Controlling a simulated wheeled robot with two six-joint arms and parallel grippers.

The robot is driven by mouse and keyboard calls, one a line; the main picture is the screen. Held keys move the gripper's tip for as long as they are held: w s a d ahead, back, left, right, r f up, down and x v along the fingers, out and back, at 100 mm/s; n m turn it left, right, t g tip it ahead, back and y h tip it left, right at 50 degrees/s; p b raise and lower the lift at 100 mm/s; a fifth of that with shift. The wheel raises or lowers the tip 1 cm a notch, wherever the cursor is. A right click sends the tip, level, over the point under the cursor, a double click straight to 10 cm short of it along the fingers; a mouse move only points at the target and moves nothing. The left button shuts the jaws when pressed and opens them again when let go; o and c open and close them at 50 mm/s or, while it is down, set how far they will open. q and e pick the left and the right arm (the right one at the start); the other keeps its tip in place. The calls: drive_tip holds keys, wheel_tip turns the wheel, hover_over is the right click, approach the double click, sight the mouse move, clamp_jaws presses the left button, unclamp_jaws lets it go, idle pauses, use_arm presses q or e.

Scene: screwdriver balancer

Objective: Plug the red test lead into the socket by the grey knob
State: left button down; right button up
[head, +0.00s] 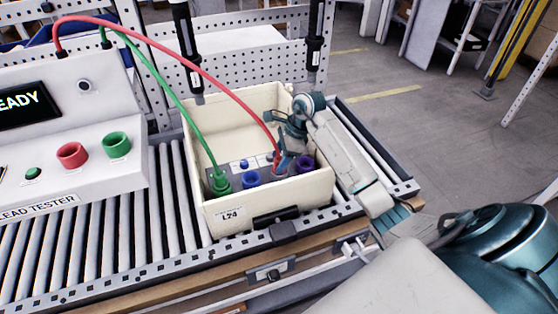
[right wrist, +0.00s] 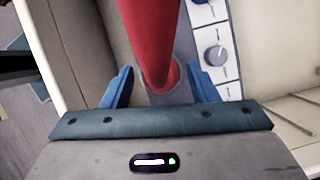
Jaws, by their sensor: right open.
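The red test lead (head: 196,68) arches from the tester into the cream bin, and its plug end is at the panel in the bin. In the right wrist view the red plug (right wrist: 150,35) stands with its lower end within a red socket ring (right wrist: 176,76); how deep it sits I cannot tell. The grey knob (right wrist: 215,57) is just right of that ring on the panel. My right gripper (head: 283,162) is open, its blue fingers on either side of the plug with gaps visible. It hides most of the plug and ring in the head view. My left gripper is not in view.
The cream bin (head: 226,222), labelled L24, stands on a roller conveyor. Its panel holds a green plug (head: 221,184), a blue socket (head: 251,179) and a purple socket (head: 305,162). The lead tester (head: 45,187) stands left. Two dark tools (head: 313,50) hang above the bin's rear.

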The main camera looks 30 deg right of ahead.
drive_tip(key=b+v, duration=0.2)
drive_tip(key=v, duration=0.7)
drive_tip(key=shift+r+b, duration=0.35)
drive_tip(key=shift+s+d, duration=0.1)
